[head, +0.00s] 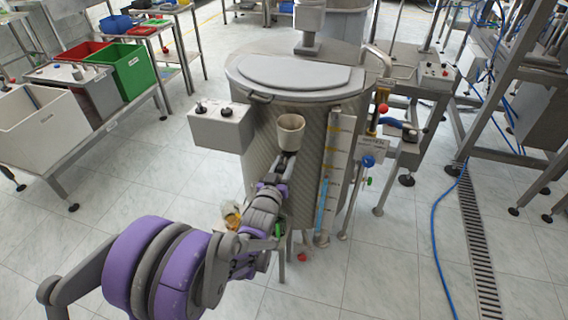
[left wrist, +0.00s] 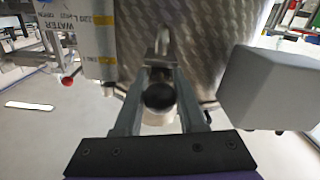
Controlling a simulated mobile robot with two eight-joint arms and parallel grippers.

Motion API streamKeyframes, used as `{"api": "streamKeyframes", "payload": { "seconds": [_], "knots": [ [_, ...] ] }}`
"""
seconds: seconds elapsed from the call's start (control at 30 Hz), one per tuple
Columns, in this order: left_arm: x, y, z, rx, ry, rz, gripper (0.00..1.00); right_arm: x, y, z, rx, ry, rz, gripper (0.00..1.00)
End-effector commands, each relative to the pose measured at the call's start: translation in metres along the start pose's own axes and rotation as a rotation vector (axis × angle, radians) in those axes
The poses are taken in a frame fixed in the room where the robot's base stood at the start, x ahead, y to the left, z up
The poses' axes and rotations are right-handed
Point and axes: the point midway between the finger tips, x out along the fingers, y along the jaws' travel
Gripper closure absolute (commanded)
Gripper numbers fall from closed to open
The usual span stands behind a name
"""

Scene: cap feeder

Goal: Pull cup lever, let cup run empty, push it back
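The cup (head: 290,132) is a pale, round-mouthed vessel at the front of the big steel tank. Its contents are not clear. My left gripper (head: 287,165) is just below it, its fingers partly hidden and small. In the left wrist view, the two fingers (left wrist: 162,75) are apart, on either side of a dark round knob (left wrist: 158,97). A grey metal piece (left wrist: 162,48) shows between the tips. I cannot tell whether the fingers touch it. The cup lever is not clearly separable from these parts. My right gripper is not in view.
A grey control box (head: 220,127) is left of the cup and also close in the left wrist view (left wrist: 270,88). The labelled strip (head: 336,165) runs down the tank (head: 262,120) at right. A blue valve handle (head: 367,161) and red knob (head: 383,108) stand further right.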

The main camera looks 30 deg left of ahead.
Motion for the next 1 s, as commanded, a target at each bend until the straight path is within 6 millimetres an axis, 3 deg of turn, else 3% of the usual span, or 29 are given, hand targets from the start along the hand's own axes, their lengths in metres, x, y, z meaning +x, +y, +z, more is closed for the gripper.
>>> {"api": "streamKeyframes", "payload": {
  "seconds": [0.03, 0.17, 0.2, 1.0],
  "knots": [
    [-0.0001, 0.0, 0.0, 0.0, 0.0, 0.0, 0.75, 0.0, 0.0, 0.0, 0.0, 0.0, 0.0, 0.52],
    [-0.0002, 0.0, 0.0, 0.0, 0.0, 0.0, 0.98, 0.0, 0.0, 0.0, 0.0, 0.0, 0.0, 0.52],
    [-0.0002, 0.0, 0.0, 0.0, 0.0, 0.0, 1.0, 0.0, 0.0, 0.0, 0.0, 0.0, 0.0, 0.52],
    [-0.0002, 0.0001, 0.0, 0.0, 0.0, 0.0, 1.0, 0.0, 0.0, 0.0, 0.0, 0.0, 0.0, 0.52]
  ]
}}
